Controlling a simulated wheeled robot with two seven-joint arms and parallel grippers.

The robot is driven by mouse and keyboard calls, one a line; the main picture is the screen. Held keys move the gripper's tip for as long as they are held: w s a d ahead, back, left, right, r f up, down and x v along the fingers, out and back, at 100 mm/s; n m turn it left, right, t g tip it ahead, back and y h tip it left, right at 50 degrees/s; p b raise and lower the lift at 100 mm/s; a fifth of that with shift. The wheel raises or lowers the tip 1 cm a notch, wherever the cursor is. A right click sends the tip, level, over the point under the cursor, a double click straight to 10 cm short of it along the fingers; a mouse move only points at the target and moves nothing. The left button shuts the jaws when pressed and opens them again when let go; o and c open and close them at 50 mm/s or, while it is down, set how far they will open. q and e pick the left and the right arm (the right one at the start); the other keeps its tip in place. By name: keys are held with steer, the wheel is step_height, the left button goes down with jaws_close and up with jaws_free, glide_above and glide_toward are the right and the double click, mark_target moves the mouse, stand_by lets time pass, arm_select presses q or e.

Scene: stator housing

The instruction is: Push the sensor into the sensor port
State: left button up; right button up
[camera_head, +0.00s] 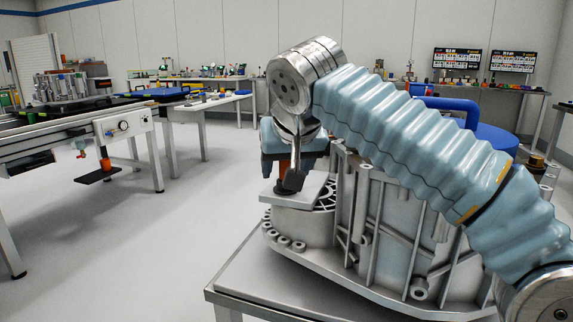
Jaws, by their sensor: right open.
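The stator housing (350,215) is a large ribbed grey metal casting on a metal table. My right arm comes in from the right over it, and the right gripper (290,184) points down with its dark fingertips just above a flat light plate (300,195) at the housing's upper left end. The gripper is open. The fingertips are small here, and I cannot tell whether they touch anything. I cannot make out the sensor or the sensor port; the gripper and arm cover part of that area. My left gripper is not in view.
The table (245,290) has a bare strip at its front left corner. A blue object with a handle (445,103) stands behind the housing. A conveyor bench (75,130) is at the left, with open floor (150,240) between. Workbenches with monitors line the back wall.

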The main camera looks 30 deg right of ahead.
steer(key=shift+o, duration=0.2)
steer(key=shift+r, duration=0.1)
stand_by(0.4)
steer(key=shift+p+v, duration=1.35)
steer(key=shift+v, duration=0.8)
steer(key=shift+s+r, duration=0.1)
steer(key=p+v, duration=0.3)
steer(key=v, duration=1)
steer(key=shift+s+r+p, duration=0.2)
steer(key=shift+p, duration=0.1)
